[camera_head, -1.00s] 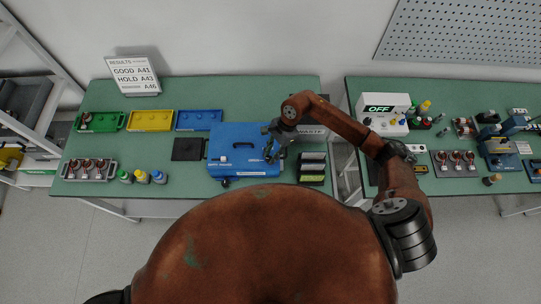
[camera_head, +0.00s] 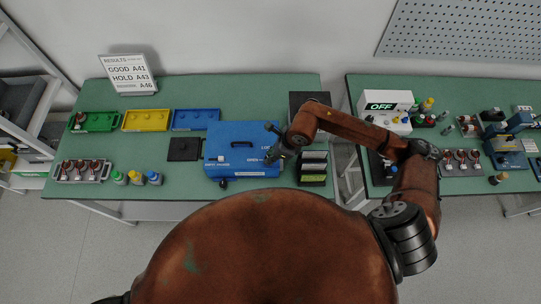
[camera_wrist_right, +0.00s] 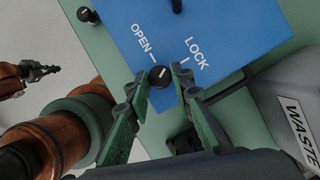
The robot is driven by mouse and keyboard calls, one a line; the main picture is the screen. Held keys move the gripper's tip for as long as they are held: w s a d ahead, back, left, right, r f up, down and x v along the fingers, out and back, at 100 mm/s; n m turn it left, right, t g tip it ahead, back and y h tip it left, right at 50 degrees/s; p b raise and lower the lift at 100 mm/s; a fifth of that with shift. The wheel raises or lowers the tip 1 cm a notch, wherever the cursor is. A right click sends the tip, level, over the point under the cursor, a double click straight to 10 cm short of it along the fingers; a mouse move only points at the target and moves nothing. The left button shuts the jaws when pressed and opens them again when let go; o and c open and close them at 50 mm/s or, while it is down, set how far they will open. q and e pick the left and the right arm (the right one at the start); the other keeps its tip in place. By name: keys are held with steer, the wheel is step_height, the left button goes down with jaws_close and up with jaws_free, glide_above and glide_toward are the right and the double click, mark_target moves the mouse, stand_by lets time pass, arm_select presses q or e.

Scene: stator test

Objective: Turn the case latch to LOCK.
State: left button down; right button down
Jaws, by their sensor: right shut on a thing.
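The blue case (camera_head: 232,137) stands on the left green bench, and its top also shows in the right wrist view (camera_wrist_right: 205,25). The case latch is a round black knob (camera_wrist_right: 160,76) between printed OPEN and LOCK marks. Its small pale pointer is too small to read surely. My right gripper (camera_wrist_right: 163,78) is shut on the knob, one finger on each side. In the head view my right gripper (camera_head: 270,154) is over the case's right side, hiding the knob. A dark gripper-like part, seemingly my left gripper (camera_wrist_right: 45,71), shows at the wrist view's left edge; its jaws are unclear.
A grey WASTE bin (camera_wrist_right: 295,120) is close beside the case. A dark rack (camera_head: 313,168) stands right of the case, and a black pad (camera_head: 184,149) lies to its left. Green (camera_head: 94,122), yellow (camera_head: 146,120) and blue (camera_head: 196,120) trays lie behind. Another black knob (camera_wrist_right: 87,15) is nearby.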

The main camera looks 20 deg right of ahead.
steer(key=m, duration=0.2)
steer(key=m+t+h+b, duration=0.1)
steer(key=m, duration=0.2)
steer(key=shift+s+a+m+h, duration=0.1)
steer(key=shift+a+m+h, duration=0.05)
steer(key=shift+m+h, duration=0.15)
stand_by(0.4)
steer(key=c, duration=1.7)
jaws_free()
steer(key=shift+r, duration=0.2)
steer(key=v, duration=1.1)
steer(key=shift+s+r, duration=0.2)
steer(key=shift+s, duration=0.15)
